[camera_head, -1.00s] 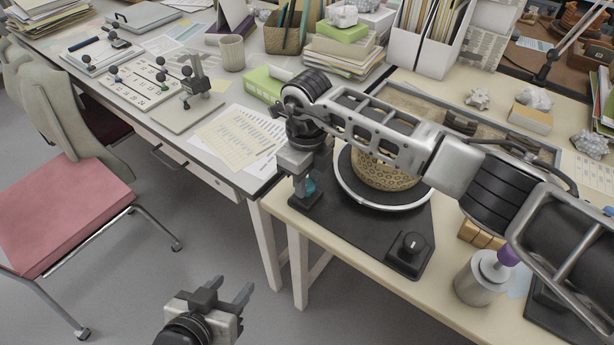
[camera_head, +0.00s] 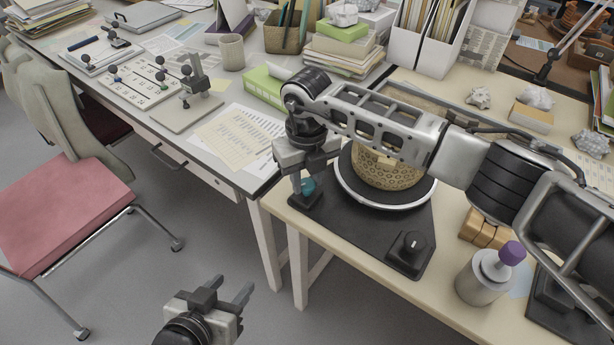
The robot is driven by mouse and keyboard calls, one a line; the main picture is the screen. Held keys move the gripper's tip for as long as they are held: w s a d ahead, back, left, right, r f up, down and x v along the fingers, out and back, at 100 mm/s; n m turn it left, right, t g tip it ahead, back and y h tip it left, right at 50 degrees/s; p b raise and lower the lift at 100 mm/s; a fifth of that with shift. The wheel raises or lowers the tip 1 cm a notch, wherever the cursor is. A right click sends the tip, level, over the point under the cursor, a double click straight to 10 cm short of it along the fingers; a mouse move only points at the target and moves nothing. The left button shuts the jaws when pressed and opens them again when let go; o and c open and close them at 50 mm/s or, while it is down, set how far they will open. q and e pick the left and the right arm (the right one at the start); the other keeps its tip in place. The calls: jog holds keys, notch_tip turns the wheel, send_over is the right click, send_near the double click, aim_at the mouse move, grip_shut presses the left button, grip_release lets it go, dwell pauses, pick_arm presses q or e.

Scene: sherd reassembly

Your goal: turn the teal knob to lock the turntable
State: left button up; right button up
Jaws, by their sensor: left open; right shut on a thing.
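The teal knob (camera_head: 308,185) sits on the left corner of the turntable's dark base (camera_head: 370,229). My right gripper (camera_head: 303,184) reaches down over it and is shut on it; the fingers and wrist hide part of the knob. The turntable (camera_head: 345,188) is a round plate with a pale rim, and a tan patterned pot (camera_head: 388,172) stands on it, partly hidden behind my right arm. My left gripper (camera_head: 236,296) is open and empty over the floor at the bottom, away from the table.
A black knob with a white mark (camera_head: 408,250) is on the base's front right corner. A metal jar with a purple-topped stopper (camera_head: 484,278) and wooden blocks (camera_head: 484,230) stand to the right. A green box (camera_head: 265,86) and papers (camera_head: 238,139) lie on the left desk.

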jog(key=m, duration=0.3)
jog(key=shift+m, duration=0.4)
jog(key=m, duration=0.3)
jog(key=shift+r+m, duration=0.1)
jog(key=shift+m, duration=0.2)
jog(key=m+p, duration=0.1)
jog(key=m, duration=0.2)
jog(key=shift+m, duration=1)
pick_arm(q)
jog(key=shift+s+a, duration=0.1)
jog(key=shift+s, duration=0.05)
jog(key=shift+r, duration=0.2)
pick_arm(e)
jog(key=o, duration=1)
